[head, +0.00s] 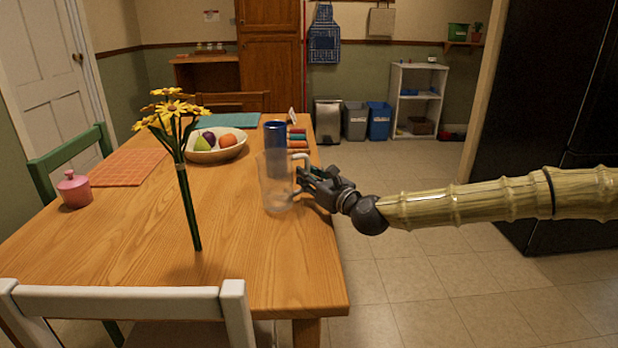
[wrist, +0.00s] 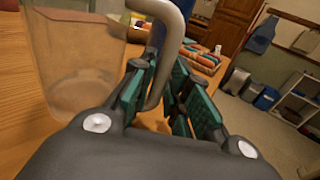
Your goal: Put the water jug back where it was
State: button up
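The water jug (head: 274,187) is clear and see-through, and it appears upright on the wooden table near its right edge. Its pale handle faces right, towards my gripper (head: 308,178). In the wrist view the jug body (wrist: 80,65) is at the left, and its grey handle (wrist: 172,50) comes down between the green-padded fingers of my gripper (wrist: 165,98). The handle lies close to the left finger, and a gap shows between it and the right finger. The gripper is open around the handle. The lower handle end is partly hidden by the fingers.
A blue cylinder (head: 275,136) stands just behind the jug, beside several coloured rolls (head: 297,140). A fruit bowl (head: 228,150) is further back. Yellow flowers (head: 184,165) stand left of the jug. A pink pot (head: 74,190) is far left. The table's front right (head: 290,270) is clear.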

jog(key=shift+o, duration=0.8)
jog(key=shift+r, duration=0.15)
jog(key=shift+s+d, duration=0.1)
jog(key=shift+s, duration=0.05)
jog(key=p+v, duration=0.1)
jog(key=v, duration=1)
jog(key=shift+s+p, duration=0.3)
